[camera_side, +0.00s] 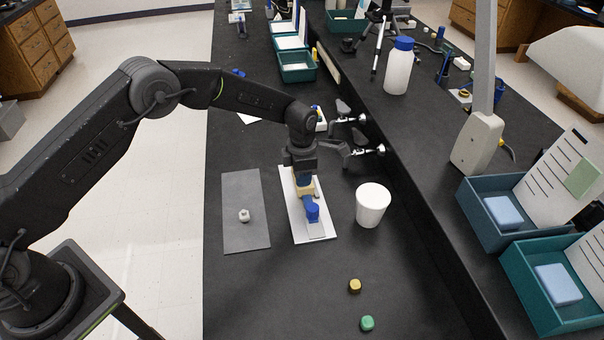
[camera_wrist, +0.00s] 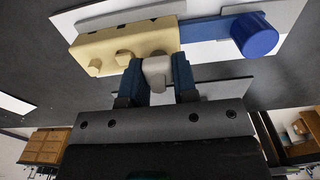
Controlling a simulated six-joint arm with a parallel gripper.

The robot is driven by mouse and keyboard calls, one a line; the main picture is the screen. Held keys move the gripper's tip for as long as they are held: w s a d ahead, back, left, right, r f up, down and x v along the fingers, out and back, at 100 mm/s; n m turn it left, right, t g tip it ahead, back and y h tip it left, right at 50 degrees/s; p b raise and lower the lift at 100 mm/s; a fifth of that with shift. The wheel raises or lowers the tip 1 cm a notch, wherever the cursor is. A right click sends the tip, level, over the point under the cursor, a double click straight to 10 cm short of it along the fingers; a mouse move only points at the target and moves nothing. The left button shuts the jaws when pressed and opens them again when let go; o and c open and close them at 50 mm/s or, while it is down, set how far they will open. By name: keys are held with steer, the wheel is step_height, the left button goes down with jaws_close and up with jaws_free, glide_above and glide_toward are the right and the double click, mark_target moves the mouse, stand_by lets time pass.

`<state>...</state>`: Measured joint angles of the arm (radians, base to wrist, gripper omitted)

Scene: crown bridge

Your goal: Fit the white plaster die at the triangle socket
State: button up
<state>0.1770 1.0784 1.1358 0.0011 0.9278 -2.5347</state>
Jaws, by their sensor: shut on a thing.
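My gripper (camera_wrist: 155,64) is shut on the white plaster die (camera_wrist: 157,74), which sits between its two blue fingers in the wrist view. The die's upper end overlaps the edge of a cream block (camera_wrist: 110,45); I cannot tell whether it is seated in a socket. Two cream raised shapes show on the block left of the die. The block is clamped in a blue vise with a round blue knob (camera_wrist: 254,35). In the side view, my gripper (camera_side: 303,178) points down over the cream block (camera_side: 305,192), and the die is hidden.
A small pale piece (camera_side: 244,215) stands on a grey mat (camera_side: 240,188) left of the white board (camera_side: 322,230). A white cup (camera_side: 372,206) stands to the right. A yellow piece (camera_side: 355,286) and a green piece (camera_side: 367,323) lie in front. The bench between is clear.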

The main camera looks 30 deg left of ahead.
steer(key=shift+f, duration=0.5)
steer(key=shift+r, duration=0.2)
steer(key=shift+r, duration=0.3)
stand_by(1.4)
steer(key=o, duration=1)
steer(key=shift+r, duration=0.1)
step_height(320, 180, up, 14)
steer(key=shift+f, duration=0.2)
